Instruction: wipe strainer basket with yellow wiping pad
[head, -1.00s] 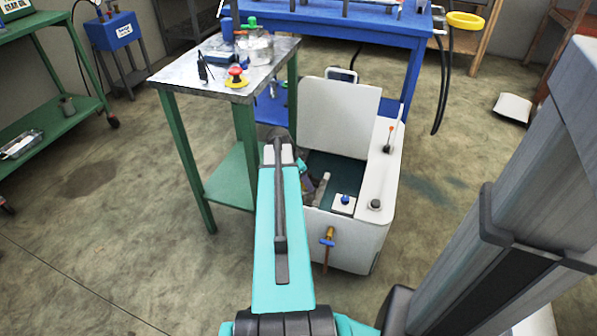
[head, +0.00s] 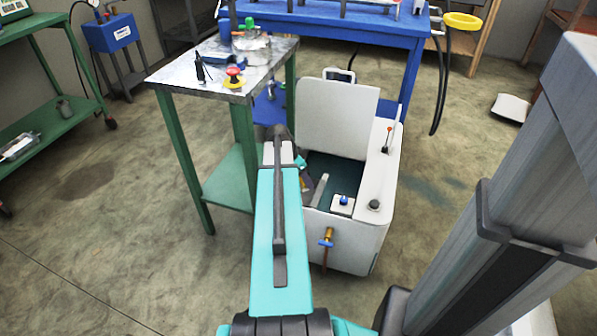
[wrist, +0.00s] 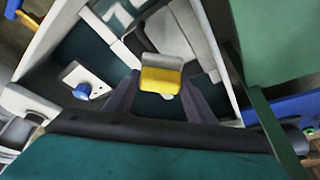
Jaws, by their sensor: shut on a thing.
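My gripper (wrist: 160,98) is shut on the yellow wiping pad (wrist: 162,79), which has a grey upper layer. In the wrist view the pad is inside the open white tank, above its dark green interior. A pale grey block-like part (wrist: 187,38) lies beyond the pad; I cannot tell whether it is the strainer basket, or whether the pad touches it. In the head view my arm hides most of the gripper at the tank's left side. No strainer basket is clearly recognisable there.
The white tank (head: 352,241) has its lid (head: 337,118) raised. Inside are a white block with a blue knob (head: 343,202) and a pale bar (head: 319,189). A brass tap (head: 327,238) sticks out in front. A green-legged table (head: 172,74) stands close on the left.

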